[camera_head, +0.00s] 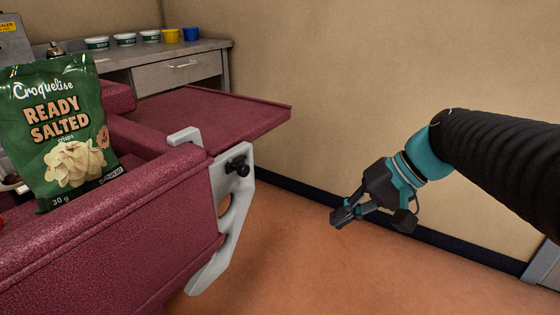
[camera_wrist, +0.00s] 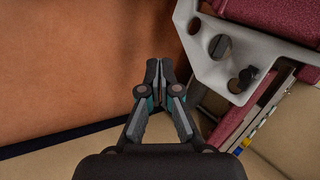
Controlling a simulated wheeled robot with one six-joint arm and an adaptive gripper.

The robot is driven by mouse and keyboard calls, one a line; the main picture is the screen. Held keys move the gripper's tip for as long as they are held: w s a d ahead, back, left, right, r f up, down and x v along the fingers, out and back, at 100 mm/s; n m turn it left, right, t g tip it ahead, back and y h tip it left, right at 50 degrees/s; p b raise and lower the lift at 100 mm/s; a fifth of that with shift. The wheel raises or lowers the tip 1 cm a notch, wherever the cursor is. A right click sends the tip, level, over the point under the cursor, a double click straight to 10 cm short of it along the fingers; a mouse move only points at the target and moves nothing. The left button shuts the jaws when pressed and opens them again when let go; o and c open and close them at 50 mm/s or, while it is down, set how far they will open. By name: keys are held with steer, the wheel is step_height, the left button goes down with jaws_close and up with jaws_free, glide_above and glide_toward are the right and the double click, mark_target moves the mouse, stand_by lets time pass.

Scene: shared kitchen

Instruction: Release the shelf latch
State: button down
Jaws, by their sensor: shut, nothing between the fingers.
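A grey bracket (camera_head: 232,215) is fixed on the near end of a maroon cart (camera_head: 120,235). A black knob (camera_head: 238,166), which looks like the latch, sticks out near the bracket's top. In the wrist view the bracket (camera_wrist: 258,52) is at the upper right, with a dark slotted round part (camera_wrist: 220,46) and another dark knob (camera_wrist: 241,80) on it. A flat maroon shelf panel (camera_head: 215,112) extends level beyond the bracket. My gripper (camera_head: 340,216) is shut and empty, right of the bracket and apart from it. Its fingertips (camera_wrist: 158,70) also show in the wrist view.
A green crisp packet (camera_head: 65,130) stands on the cart at left. A grey counter (camera_head: 180,72) at the back holds white tubs (camera_head: 124,40) and yellow and blue cups (camera_head: 190,34). The orange floor (camera_head: 290,265) between cart and wall is clear.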

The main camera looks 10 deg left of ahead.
steer(key=w+a+r+n+g+y+b, duration=0.1)
steer(key=w+a+r+g+y, duration=0.1)
steer(key=w+y, duration=0.2)
steer(key=w+a+r+n+g+y+b, duration=0.1)
steer(key=w+a+r+n+g+y, duration=0.1)
steer(key=w, duration=0.9)
steer(key=shift+w+a+r+y, duration=0.2)
steer(key=shift+a+r+y, duration=0.3)
steer(key=shift+y, duration=0.7)
steer(key=shift+a+f, duration=0.1)
steer(key=shift+a, duration=0.05)
glide_toward(241, 167)
steer(key=w+a+f, duration=0.1)
steer(key=w+a, duration=0.3)
steer(key=shift+s+a+f, duration=0.15)
steer(key=shift+s+a, duration=0.3)
steer(key=shift+s, duration=0.35)
steer(key=shift+s+a+f, duration=0.15)
steer(key=shift+s+a, duration=0.35)
steer(key=shift+s, duration=0.25)
